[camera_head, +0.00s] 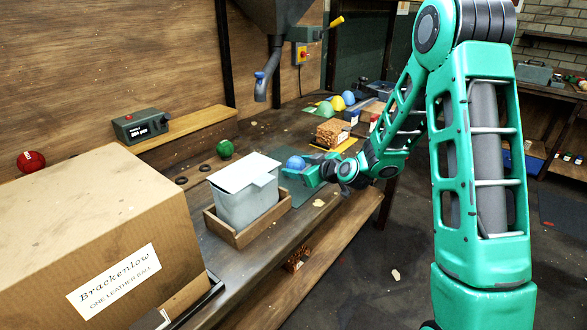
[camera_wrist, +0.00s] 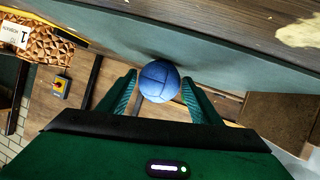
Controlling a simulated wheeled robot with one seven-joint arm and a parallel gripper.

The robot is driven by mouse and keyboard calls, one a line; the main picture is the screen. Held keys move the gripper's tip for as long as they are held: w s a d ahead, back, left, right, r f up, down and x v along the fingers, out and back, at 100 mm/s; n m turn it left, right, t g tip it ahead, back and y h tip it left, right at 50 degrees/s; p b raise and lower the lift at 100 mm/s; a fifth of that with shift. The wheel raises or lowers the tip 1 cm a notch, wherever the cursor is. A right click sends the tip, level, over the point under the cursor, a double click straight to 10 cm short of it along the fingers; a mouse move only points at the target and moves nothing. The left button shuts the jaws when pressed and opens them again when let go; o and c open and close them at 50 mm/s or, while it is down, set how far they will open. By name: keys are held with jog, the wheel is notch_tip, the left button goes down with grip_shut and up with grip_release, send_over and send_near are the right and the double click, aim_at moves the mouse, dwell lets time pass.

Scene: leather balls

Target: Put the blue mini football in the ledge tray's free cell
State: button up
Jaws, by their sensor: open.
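The blue mini football (camera_head: 296,162) is at my gripper (camera_head: 303,174), by the front edge of the workbench beside a grey bin. In the wrist view the blue ball (camera_wrist: 159,80) sits between the two green fingers of my gripper (camera_wrist: 158,84), one on each side. The fingers are spread, with a narrow gap seeming to show beside the ball. The ball's underside contact is hard to make out. A green ball (camera_head: 325,108), a yellow ball (camera_head: 338,103) and a blue ball (camera_head: 349,97) stand in a row farther back. I cannot make out the ledge tray or its free cell.
A grey bin (camera_head: 245,205) with a white lid stands in a wooden tray (camera_head: 233,236) left of my gripper. A big cardboard box (camera_head: 95,235) fills the left front. A green ball (camera_head: 225,147) and a red ball (camera_head: 31,162) lie apart. A brown textured block (camera_head: 333,131) stands behind my gripper.

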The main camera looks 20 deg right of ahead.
jog(key=shift+x, duration=0.9)
jog(key=c, duration=0.9)
jog(key=shift+c, duration=0.2)
